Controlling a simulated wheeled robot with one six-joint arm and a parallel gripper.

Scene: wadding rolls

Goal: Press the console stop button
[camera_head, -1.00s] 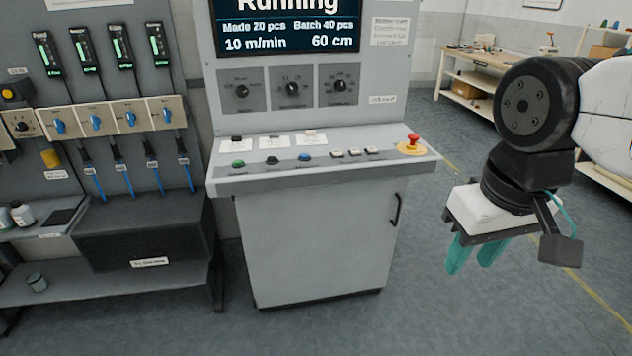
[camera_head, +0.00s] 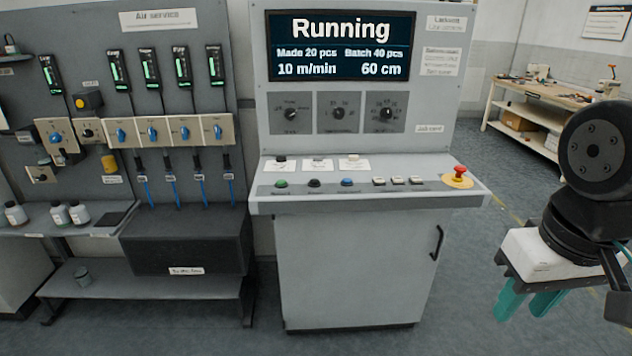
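The grey console (camera_head: 355,270) stands in the middle, its screen (camera_head: 341,46) reading "Running", "Made 20 pcs", "Batch 40 pcs". On its sloping top sit a green button (camera_head: 281,183), a black button (camera_head: 314,183) and a blue button (camera_head: 347,182) in a row. Their labels are too small to read, so I cannot tell which is marked stop. A red mushroom button (camera_head: 459,171) on a yellow base is at the right end. My gripper (camera_head: 522,309) hangs at the lower right, clear of the console, its teal fingers apart and empty.
Several small white buttons (camera_head: 397,181) lie between the blue and red buttons. Dials (camera_head: 338,114) sit on the upright panel. An air service board (camera_head: 150,80) and a dark box (camera_head: 187,241) are at left. A workbench (camera_head: 540,105) stands behind. Floor in front looks clear.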

